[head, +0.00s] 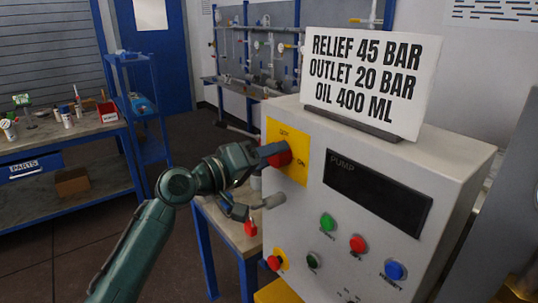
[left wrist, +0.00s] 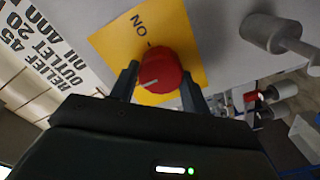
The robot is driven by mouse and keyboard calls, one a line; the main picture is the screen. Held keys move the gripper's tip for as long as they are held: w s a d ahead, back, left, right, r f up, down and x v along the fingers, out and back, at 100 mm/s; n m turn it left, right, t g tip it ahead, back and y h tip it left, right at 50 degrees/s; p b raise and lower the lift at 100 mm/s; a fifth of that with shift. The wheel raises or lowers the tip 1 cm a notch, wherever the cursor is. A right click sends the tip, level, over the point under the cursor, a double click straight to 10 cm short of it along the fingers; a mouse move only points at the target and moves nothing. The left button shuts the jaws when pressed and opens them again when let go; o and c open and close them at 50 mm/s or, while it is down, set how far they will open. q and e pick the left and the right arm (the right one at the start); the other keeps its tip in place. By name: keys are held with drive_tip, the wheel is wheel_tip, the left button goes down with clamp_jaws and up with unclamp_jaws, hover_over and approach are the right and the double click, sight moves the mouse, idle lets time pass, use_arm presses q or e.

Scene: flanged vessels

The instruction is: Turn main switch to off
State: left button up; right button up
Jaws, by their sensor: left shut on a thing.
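The main switch is a red rotary knob (head: 281,157) on a yellow plate (head: 294,141) at the upper left of the grey pump panel. OFF is printed above the knob and ON to its right. My left gripper (head: 270,153) is at the knob. In the left wrist view, the left gripper's fingers (left wrist: 158,88) are shut on the red knob (left wrist: 166,66), one on each side. The knob's white pointer line lies on the side away from the ON label, roughly toward the OFF side. The OFF label is hidden in that view. My right gripper is not in view.
Below are green (head: 327,222), red (head: 357,243) and blue (head: 396,270) buttons and a red knob on a small yellow plate. A grey cylindrical fitting (head: 274,200) stands by the panel's left edge. A sign (head: 368,80) stands on the box. A cluttered workbench (head: 75,138) is at left.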

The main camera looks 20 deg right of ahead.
use_arm(q)
drive_tip(key=o, duration=1)
drive_tip(key=shift+a, duration=0.1)
drive_tip(key=shift+b+v, duration=1.5)
drive_tip(key=shift+v, duration=5)
